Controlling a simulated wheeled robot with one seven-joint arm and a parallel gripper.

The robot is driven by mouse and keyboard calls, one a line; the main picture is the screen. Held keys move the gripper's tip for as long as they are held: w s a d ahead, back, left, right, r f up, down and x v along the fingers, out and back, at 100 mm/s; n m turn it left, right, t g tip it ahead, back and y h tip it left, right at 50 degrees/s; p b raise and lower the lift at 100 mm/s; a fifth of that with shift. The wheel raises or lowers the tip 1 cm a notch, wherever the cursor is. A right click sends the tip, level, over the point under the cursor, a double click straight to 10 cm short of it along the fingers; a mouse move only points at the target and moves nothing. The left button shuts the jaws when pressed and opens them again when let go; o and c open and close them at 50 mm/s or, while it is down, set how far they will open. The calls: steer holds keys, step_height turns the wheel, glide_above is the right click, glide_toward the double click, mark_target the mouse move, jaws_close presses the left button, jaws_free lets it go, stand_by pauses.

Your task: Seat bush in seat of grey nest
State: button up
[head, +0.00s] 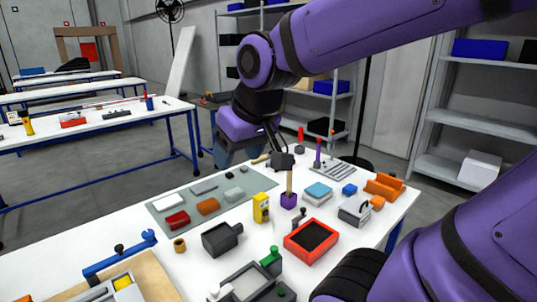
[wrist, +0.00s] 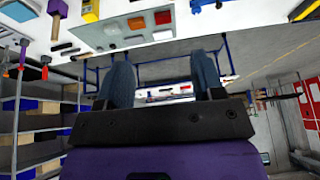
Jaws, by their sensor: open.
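A small brown ring-shaped piece (head: 180,246), which looks like the bush, stands on the white table left of a dark grey block. That block (head: 218,240) has an open top and a side arm; a lighter grey frame (head: 238,292) with a recess lies nearer the front. I cannot tell for sure which is the grey nest. My gripper (head: 238,154) is raised over the back of the table, beyond the grey mat and well away from the ring. In the wrist view my gripper (wrist: 162,60) is open, with nothing between its fingers.
A grey mat (head: 160,213) holds several coloured blocks. A blue clamp-like tool (head: 118,254) lies front left. White table shows around the ring.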

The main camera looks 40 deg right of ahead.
steer(key=s+r, duration=0.1)
steer(key=s, duration=0.5)
steer(key=shift+s+d+r, duration=0.3)
steer(key=shift+d, duration=0.05)
steer(key=shift+s, duration=0.3)
steer(key=shift+c, duration=0.7)
steer(key=g, duration=0.5)
glide_above(180, 240)
step_height(180, 240, down, 30)
steer(key=f, duration=1.1)
steer(key=shift+s+f, duration=0.25)
steer(key=shift+s, duration=0.1)
steer(key=shift+c, duration=0.2)
